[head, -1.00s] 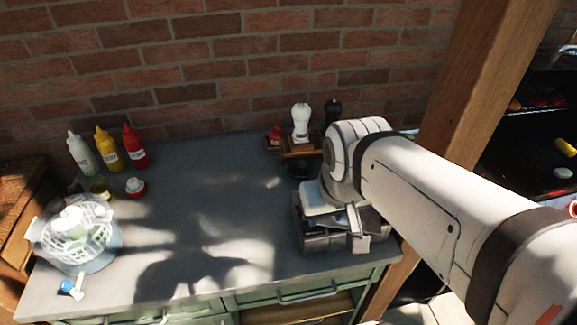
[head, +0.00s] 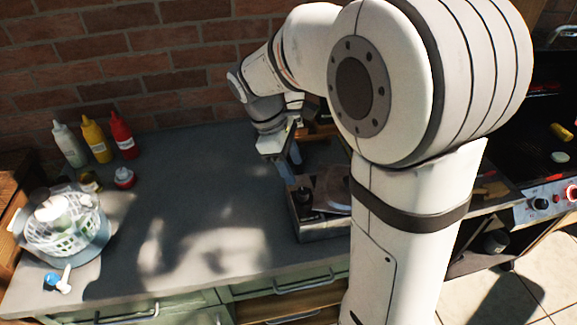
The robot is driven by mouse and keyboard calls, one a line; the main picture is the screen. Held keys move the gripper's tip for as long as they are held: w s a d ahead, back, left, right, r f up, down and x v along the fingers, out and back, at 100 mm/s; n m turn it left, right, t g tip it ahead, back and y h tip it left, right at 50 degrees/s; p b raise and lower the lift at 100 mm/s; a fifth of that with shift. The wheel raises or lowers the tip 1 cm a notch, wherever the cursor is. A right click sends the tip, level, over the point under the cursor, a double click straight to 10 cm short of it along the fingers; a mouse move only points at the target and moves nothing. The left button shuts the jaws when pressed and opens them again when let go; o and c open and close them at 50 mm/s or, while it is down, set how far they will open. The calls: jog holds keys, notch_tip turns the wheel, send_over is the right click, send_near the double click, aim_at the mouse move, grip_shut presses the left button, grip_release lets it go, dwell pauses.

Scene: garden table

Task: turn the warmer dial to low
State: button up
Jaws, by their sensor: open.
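My gripper (head: 288,162) is over the back right of the grey counter, pointing down, behind the grey box. Its fingers are partly visible and apart, with nothing seen between them. At the far right, a control panel on the front of the black grill has a black dial (head: 539,204) and a red-ringed dial (head: 572,193). I cannot tell which dial is the warmer's, and their settings are too small to read. My gripper is far to the left of both dials.
The grey box (head: 325,231), holding dark items, stands beside my arm. Sauce bottles (head: 96,142) and a white basket (head: 62,225) are on the left. The counter's middle (head: 190,190) is clear. The grill (head: 510,130) holds food pieces.

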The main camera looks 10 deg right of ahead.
aim_at(303, 190)
jog(key=shift+n, duration=0.4)
jog(key=x, duration=0.8)
jog(key=shift+w+a+f, duration=0.1)
jog(key=shift+w+f, duration=0.1)
jog(key=shift+w, duration=0.2)
jog(key=shift+c, duration=0.5)
